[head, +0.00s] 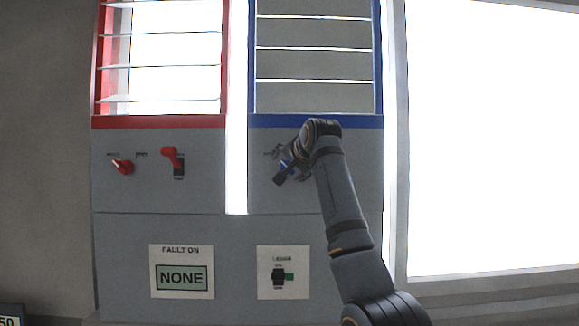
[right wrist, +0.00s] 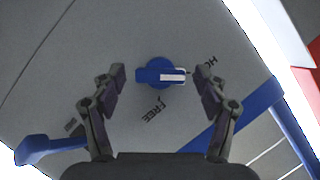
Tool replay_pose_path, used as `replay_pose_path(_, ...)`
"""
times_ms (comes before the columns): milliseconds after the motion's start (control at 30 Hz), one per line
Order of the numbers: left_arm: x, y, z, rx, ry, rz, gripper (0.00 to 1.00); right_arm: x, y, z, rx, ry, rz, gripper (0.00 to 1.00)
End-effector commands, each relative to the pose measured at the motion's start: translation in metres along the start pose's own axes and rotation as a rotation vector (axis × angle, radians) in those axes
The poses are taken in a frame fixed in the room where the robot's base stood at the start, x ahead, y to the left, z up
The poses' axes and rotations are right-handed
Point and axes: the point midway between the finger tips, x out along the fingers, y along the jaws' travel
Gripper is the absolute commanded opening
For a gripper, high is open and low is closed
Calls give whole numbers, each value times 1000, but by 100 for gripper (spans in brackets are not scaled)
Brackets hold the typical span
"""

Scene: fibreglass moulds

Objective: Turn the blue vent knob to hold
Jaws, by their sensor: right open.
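The blue vent knob (right wrist: 150,76) is on the grey panel, between the two fingers of my right gripper (right wrist: 160,80) in the right wrist view. Its white pointer mark points to the picture's right, toward the tick by a partly hidden label reading "HO". The "FREE" label is below the knob in that view. My right gripper is open, with a gap visible on each side of the knob. In the head view my right gripper (head: 286,165) is in front of the panel under the blue-framed louvres and mostly hides the knob. My left gripper is not in view.
A blue lever (right wrist: 45,149) sits at lower left in the wrist view. Left in the head view are a red knob (head: 122,167) and red lever (head: 171,157) under red-framed louvres. Below are a "FAULT ON NONE" sign (head: 181,254) and another sign (head: 283,252).

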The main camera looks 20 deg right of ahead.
Motion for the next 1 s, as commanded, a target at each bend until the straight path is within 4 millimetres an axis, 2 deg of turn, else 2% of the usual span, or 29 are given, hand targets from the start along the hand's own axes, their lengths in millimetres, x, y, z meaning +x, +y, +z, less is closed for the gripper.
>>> replay_pose_path(167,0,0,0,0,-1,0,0,-18,0,-1,0,2,-2,74)
replay_pose_path(400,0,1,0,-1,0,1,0,-76,0,-1,0,3,-3,74)
replay_pose_path(600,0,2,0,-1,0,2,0,-110,0,0,0,1,-1,74)
replay_pose_path(733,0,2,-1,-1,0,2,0,-118,0,0,0,0,1,74)
replay_pose_path(1000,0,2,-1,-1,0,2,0,-119,0,0,0,0,1,74)
